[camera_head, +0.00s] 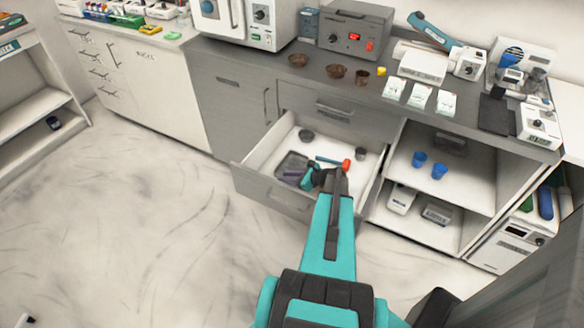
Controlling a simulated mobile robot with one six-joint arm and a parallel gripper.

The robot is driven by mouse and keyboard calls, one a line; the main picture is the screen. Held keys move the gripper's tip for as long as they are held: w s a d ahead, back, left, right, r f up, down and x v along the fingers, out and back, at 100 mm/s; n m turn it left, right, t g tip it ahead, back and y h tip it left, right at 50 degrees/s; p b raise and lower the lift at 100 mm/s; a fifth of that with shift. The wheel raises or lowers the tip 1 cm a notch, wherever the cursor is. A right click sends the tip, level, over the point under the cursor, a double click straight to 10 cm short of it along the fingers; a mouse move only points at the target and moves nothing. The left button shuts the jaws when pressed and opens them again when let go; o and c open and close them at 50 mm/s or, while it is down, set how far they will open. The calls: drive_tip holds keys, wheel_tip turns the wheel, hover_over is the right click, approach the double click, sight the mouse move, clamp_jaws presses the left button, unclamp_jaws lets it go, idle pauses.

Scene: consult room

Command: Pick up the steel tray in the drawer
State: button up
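The drawer (263,146) is pulled open below the counter, with a pale inside and a grey front. A dark grey, flat tray (289,160), which looks like the steel tray, lies in the drawer's left part. A small purple item (293,173) is at the tray's front edge; I cannot tell whether it is in it. My gripper (314,180) is over the drawer's front part, just right of the tray. Its fingers are small and partly hidden by my wrist, so open or shut is unclear. I see nothing clearly held.
The drawer also holds a dark round bowl (306,135), a blue stick (328,160), a red-ended item (346,164) and a small dark cup (360,153). Open shelves with blue cups (438,171) stand at right. The counter (300,88) above is crowded. The floor at left is clear.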

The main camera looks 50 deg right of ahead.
idle(0.5)
clamp_jaws()
drive_tip(key=shift+r, duration=0.2)
wheel_tip(320, 180, up, 10)
drive_tip(key=b, duration=0.2)
drive_tip(key=shift+f, duration=0.15)
idle(0.4)
idle(0.5)
